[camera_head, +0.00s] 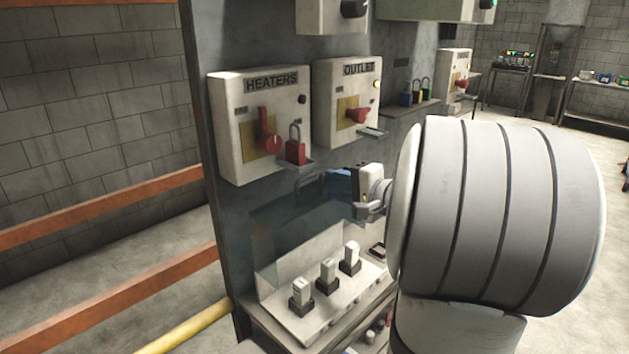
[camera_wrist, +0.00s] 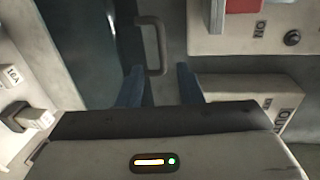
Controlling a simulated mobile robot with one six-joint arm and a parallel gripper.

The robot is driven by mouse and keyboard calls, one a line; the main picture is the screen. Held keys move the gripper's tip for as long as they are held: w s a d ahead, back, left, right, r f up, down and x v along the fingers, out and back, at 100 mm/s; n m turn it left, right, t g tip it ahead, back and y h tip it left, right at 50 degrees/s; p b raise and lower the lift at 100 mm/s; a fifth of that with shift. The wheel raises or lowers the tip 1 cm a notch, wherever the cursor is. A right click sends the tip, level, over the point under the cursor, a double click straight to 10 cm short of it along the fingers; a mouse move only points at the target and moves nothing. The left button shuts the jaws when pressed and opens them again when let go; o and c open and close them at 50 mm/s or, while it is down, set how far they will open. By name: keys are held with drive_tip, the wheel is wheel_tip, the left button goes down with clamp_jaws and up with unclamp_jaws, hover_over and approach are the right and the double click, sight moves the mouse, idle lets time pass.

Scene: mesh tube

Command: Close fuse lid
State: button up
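The fuse lid (camera_head: 300,228) is a see-through bluish panel standing raised over the fuse box (camera_head: 345,315), where three white fuses show. Its glassy pane (camera_wrist: 90,45) fills the upper left of the wrist view. A grey U-shaped handle (camera_wrist: 152,45) shows ahead of my gripper (camera_wrist: 160,80), roughly between the two blue fingers. The fingers are apart with nothing gripped. In the head view my gripper (camera_head: 335,183) is near the lid's upper edge, below the switch boxes; my arm hides part of the panel on the right. Whether the fingers touch the handle, I cannot tell.
The HEATERS box (camera_head: 230,110) with a red padlock (camera_head: 296,150) and the OUTLET box (camera_head: 330,110) stick out just above my gripper. A small shelf with padlocks (camera_head: 415,97) is farther right. Orange rails (camera_head: 110,200) stand at the left.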

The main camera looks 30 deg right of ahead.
sight(320, 194)
drive_tip(key=x, duration=0.5)
drive_tip(key=shift+w, duration=0.1)
clamp_jaws()
drive_tip(key=c, duration=0.7)
unclamp_jaws()
drive_tip(key=shift+a, duration=0.1)
drive_tip(key=o, duration=0.7)
drive_tip(key=v, duration=0.8)
drive_tip(key=shift+b, duration=0.3)
